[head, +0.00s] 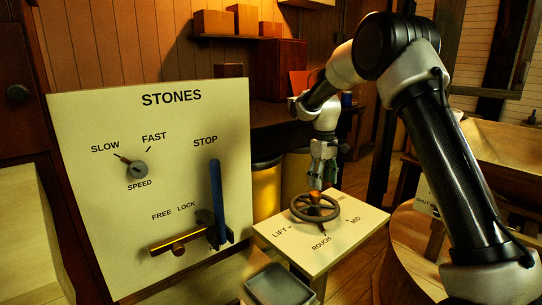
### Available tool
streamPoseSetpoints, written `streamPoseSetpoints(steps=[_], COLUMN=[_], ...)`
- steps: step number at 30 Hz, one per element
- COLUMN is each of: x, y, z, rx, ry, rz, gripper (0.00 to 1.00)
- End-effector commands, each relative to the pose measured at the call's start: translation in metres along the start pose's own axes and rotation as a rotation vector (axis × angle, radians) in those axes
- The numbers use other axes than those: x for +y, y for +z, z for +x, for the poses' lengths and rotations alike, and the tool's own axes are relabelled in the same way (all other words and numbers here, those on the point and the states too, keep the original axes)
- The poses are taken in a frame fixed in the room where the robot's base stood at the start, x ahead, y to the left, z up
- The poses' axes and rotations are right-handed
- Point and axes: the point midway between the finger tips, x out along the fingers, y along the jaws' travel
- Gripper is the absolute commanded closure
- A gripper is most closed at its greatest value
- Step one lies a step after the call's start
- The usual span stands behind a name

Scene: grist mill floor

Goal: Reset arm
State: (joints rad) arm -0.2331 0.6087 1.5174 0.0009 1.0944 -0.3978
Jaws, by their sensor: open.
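My arm reaches in from the right and bends down at the middle of the head view. My gripper (318,184) points down, just above the orange-brown hub (316,194) of a dark handwheel (327,208). Its fingers look apart, with nothing seen between them. Whether the fingertips touch the hub is hard to tell. The handwheel sits on a pale panel (285,240) marked LIFT, ROUGH and MID.
Left stands an upright STONES panel (90,215) with a speed knob (137,169), a blue stop lever (215,195) and a yellow-barred lock (180,243). A grey tray (278,287) lies in front. A round wooden casing (405,245) is at right. Boxes (213,22) stand on a shelf behind.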

Motion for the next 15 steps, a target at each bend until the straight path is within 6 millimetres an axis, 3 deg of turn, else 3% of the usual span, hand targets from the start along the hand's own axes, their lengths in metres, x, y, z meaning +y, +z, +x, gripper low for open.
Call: streamPoseSetpoints(steps=[1, 8, 15], x=[-0.007, -0.031, -0.067], y=[0.022, 0.119, 0.244], z=[-0.009, -0.044, -0.081], rx=[-0.003, 0.014, 0.097], ry=[-0.001, 0.001, 0.019], rz=[0.048, 0.245, 0.44], gripper=[0.4, 0.4, 0.4])
